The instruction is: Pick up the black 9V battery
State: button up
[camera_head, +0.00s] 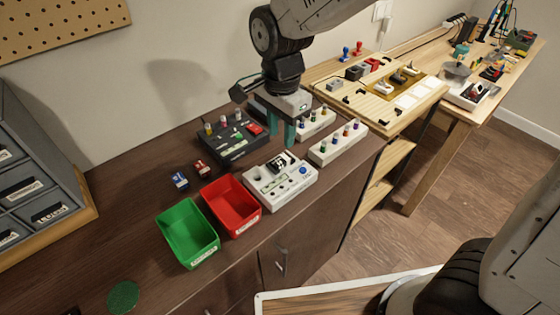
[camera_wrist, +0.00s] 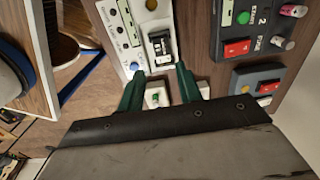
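A black block that looks like the black 9V battery (camera_head: 282,161) sits in a slot of a white device (camera_head: 265,190) on the dark cabinet top. In the wrist view the battery (camera_wrist: 161,45) shows upright in the picture on the white panel, just past my fingertips. My gripper (camera_head: 284,140) has green fingers that point down behind the battery in the head view. In the wrist view my gripper (camera_wrist: 160,72) has its fingers apart with nothing held between them. The exact height of the fingertips above the device is hard to tell.
A red bin (camera_head: 230,207) and a green bin (camera_head: 187,234) stand left of the white device. A black device (camera_head: 228,137) with knobs is behind it. White racks (camera_head: 338,146) with coloured knobs stand to the right. Two small blocks (camera_head: 180,181) lie near the bins.

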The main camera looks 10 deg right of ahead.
aim_at(280, 160)
notch_tip(280, 160, down, 8)
jog(key=shift+w+f, duration=0.15)
jog(key=c, duration=0.7)
